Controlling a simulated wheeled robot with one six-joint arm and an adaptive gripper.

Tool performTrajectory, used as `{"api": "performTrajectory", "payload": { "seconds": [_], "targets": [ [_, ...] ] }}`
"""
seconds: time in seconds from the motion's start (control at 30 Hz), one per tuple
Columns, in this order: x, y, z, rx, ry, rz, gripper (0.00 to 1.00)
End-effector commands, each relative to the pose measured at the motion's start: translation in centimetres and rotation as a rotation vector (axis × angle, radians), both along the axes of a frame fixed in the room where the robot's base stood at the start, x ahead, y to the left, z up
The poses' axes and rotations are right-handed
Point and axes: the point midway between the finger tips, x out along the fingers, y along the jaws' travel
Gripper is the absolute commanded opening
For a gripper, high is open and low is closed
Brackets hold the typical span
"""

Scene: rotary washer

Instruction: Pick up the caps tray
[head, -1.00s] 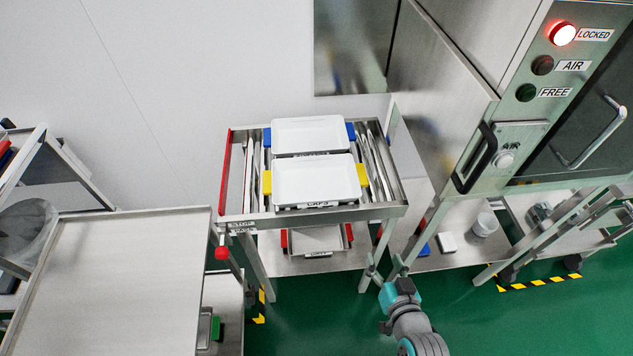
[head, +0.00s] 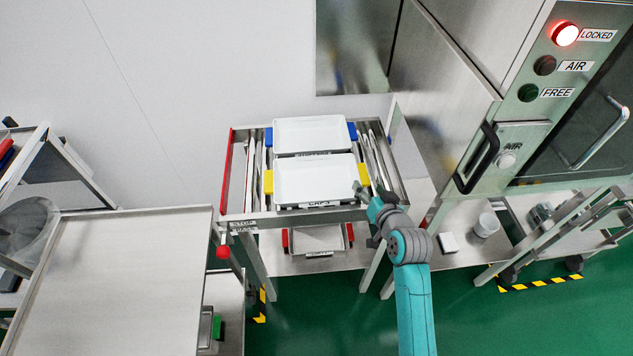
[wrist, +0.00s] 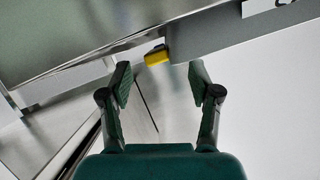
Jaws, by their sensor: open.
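The caps tray (head: 314,179) is a white tray with yellow side handles and a front label that seems to read CAPS. It sits level on the front of the metal rack, in the head view. In the wrist view its grey-looking side (wrist: 215,37) crosses the top, with one yellow handle (wrist: 157,56) beyond the fingertips. My gripper (wrist: 160,76) is open and empty, its two fingers either side of that handle in the picture but apart from it.
A white tray with blue handles (head: 311,132) sits directly behind. A red-handled tray (head: 316,239) lies on the shelf below. The rack's metal frame (head: 275,220) and red bar (head: 225,171) border the trays. A steel washer (head: 465,110) stands right; an empty metal table (head: 125,275) is left.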

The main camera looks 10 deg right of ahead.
Motion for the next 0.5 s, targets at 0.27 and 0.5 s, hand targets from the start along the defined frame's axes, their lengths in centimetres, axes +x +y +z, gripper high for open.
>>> {"api": "performTrajectory", "payload": {
  "seconds": [0.27,0.5],
  "targets": [
    [2.2,0.1,-1.0,0.000,0.000,0.000,0.62],
    [4.8,0.4,-2.1,0.001,0.000,0.000,0.62]
  ]
}}
